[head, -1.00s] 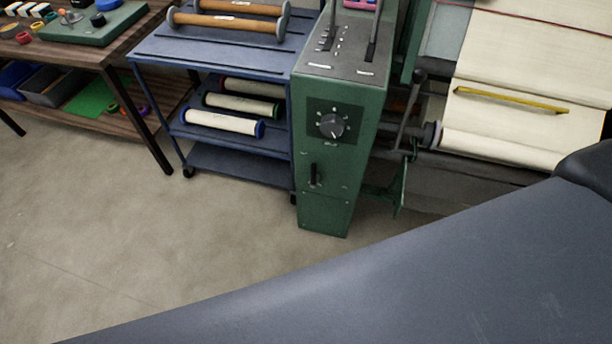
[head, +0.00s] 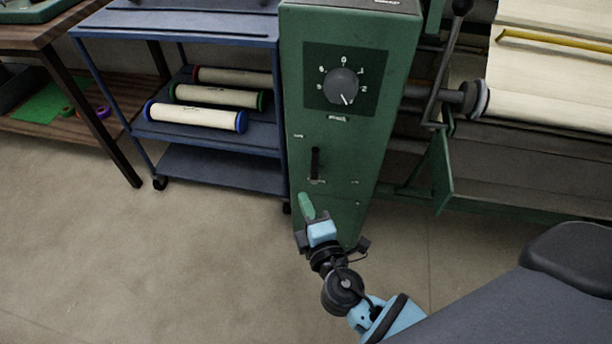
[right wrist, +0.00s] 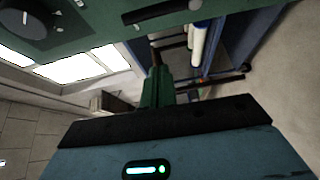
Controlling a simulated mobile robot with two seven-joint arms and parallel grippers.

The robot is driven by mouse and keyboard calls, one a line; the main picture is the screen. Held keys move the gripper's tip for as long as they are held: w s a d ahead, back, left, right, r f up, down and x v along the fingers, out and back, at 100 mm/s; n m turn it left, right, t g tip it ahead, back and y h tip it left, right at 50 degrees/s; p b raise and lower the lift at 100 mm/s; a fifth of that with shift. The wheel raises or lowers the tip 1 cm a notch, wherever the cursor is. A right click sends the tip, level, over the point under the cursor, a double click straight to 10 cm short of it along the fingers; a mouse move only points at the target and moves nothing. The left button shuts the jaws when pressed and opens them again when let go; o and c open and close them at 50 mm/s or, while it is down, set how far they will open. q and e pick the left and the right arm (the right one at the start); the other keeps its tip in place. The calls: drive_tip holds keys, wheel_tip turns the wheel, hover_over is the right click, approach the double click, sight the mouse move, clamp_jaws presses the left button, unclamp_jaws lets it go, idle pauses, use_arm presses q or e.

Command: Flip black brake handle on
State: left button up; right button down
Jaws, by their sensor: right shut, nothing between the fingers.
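The black brake handle (head: 315,163) is a short upright bar on the front of the green machine cabinet (head: 318,112), below a round dial (head: 341,86). In the right wrist view a dark bar on the green panel, likely this handle (right wrist: 155,11), shows at the top, with the dial (right wrist: 30,18) at top left. My right gripper (head: 304,197) has green fingers, shut and empty, just below and slightly left of the handle, apart from it in the picture. Its fingers also show in the right wrist view (right wrist: 157,72). My left gripper is not in view.
A blue shelf cart (head: 215,165) with several rollers stands left of the cabinet. A wooden table (head: 35,35) is further left. A crank lever (head: 446,65) and cloth (head: 545,75) are on the right. The floor (head: 180,270) in front is clear.

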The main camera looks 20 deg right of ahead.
sight(316, 162)
drive_tip(key=shift+w+r, duration=0.1)
drive_tip(key=shift+r, duration=0.1)
drive_tip(key=shift+w, duration=0.1)
drive_tip(key=w+d, duration=0.4)
drive_tip(key=w, duration=0.4)
drive_tip(key=shift+d+p, duration=0.15)
drive_tip(key=shift+p, duration=0.25)
drive_tip(key=shift+w, duration=0.1)
idle(0.3)
